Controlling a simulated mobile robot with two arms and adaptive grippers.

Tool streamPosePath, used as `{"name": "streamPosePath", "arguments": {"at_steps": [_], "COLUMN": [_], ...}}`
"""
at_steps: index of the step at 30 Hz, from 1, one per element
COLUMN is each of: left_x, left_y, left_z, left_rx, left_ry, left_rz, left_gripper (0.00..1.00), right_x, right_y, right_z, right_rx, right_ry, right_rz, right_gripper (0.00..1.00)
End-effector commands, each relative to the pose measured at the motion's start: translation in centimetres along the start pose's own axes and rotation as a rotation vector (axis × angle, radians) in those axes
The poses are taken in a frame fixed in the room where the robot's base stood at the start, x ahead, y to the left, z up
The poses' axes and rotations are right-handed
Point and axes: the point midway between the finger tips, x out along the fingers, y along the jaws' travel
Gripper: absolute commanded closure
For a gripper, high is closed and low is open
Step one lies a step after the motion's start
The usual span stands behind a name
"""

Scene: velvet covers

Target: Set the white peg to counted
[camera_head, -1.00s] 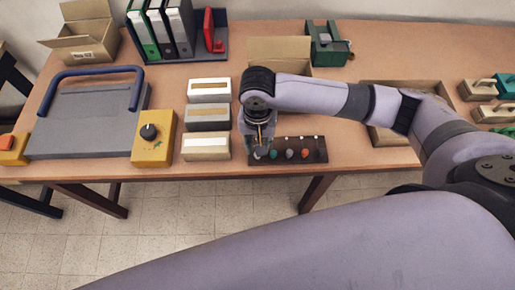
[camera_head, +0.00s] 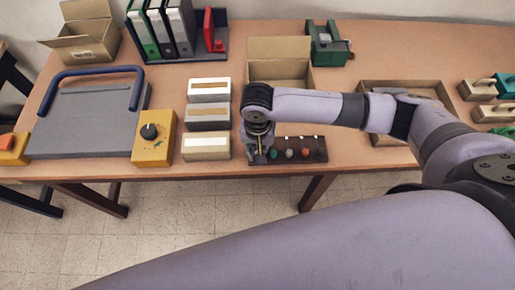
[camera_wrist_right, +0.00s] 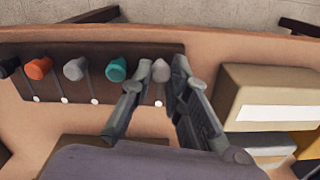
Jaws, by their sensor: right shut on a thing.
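A dark brown peg board (camera_head: 320,156) lies at the table's front edge; it also shows in the right wrist view (camera_wrist_right: 120,55). Its pegs stand in a row, each with a slot and a white dot at the slot's far end. The white peg (camera_wrist_right: 160,71) is the end one, beside the teal peg (camera_wrist_right: 116,70), and appears light grey. It is at its slot's end towards the table's front edge. My right gripper (camera_wrist_right: 161,78) is shut on the white peg, a finger on either side. In the head view the right gripper (camera_head: 258,154) hides this peg. My left gripper is not in view.
Grey (camera_wrist_right: 74,69) and orange (camera_wrist_right: 39,68) pegs stand farther along the board. White-labelled boxes (camera_head: 206,147) stand close to the left of my right gripper. An open cardboard box (camera_head: 279,73) is behind it. Bare table lies right of the board.

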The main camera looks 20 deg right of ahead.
Motion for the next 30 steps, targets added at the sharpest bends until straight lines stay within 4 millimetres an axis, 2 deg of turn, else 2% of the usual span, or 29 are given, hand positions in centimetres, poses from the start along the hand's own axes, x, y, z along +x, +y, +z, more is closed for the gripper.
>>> {"name": "streamPosePath", "arguments": {"at_steps": [18, 27, 30], "left_x": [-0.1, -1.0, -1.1], "left_y": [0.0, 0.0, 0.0], "left_z": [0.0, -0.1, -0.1], "left_rx": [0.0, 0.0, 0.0], "left_ry": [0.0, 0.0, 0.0], "left_rz": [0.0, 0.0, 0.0], "left_gripper": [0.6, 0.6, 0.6], "right_x": [-0.1, -0.2, -0.1], "right_y": [-0.1, -0.9, -0.9], "right_z": [-0.1, -3.9, -4.4], "right_rx": [0.001, 0.003, 0.002], "right_ry": [0.001, 0.001, 0.0], "right_rz": [-0.001, -0.002, -0.002], "right_gripper": [1.0, 1.0, 1.0]}}
